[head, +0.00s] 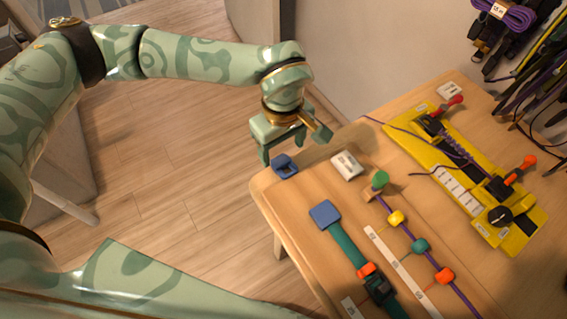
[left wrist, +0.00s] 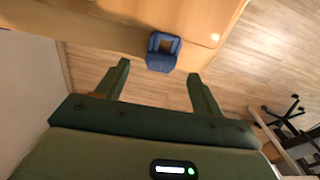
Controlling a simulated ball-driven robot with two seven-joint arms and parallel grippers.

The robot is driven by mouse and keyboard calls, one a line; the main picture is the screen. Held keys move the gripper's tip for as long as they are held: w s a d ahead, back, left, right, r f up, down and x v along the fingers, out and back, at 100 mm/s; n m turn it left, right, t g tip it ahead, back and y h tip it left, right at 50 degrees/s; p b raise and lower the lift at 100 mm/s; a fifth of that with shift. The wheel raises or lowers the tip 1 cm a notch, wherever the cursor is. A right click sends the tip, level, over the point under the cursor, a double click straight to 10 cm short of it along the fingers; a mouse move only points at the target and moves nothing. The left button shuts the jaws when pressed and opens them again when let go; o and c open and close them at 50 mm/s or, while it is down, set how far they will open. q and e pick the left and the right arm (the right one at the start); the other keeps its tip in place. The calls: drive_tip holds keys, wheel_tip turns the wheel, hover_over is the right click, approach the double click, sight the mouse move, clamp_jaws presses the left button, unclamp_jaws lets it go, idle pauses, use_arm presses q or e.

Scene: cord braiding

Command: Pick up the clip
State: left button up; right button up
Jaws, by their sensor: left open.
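A small blue clip (head: 285,166) with an opening in it sits at the corner edge of the wooden table. It also shows in the left wrist view (left wrist: 163,66), at the table edge, ahead of and between my fingertips. My left gripper (head: 290,146) is open and empty, just above and behind the clip in the head view. In the left wrist view its two fingers (left wrist: 158,72) are spread wide apart and do not appear to touch the clip. My right gripper is not in view.
The wooden table (head: 300,190) holds a white block (head: 346,166), a teal strap with a blue end (head: 325,213), a purple cord with coloured beads (head: 397,218) and a yellow board (head: 460,175) with red-handled clamps. Cords hang at the upper right. Open floor lies left of the table.

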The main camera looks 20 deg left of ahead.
sight(282, 162)
use_arm(q)
wheel_tip(282, 162, down, 5)
drive_tip(key=shift+r+b, duration=0.15)
drive_tip(key=shift+b, duration=0.75)
drive_tip(key=shift+s+r, duration=0.1)
drive_tip(key=shift+r, duration=0.1)
drive_tip(key=shift+c, duration=0.9)
drive_tip(key=c, duration=0.9)
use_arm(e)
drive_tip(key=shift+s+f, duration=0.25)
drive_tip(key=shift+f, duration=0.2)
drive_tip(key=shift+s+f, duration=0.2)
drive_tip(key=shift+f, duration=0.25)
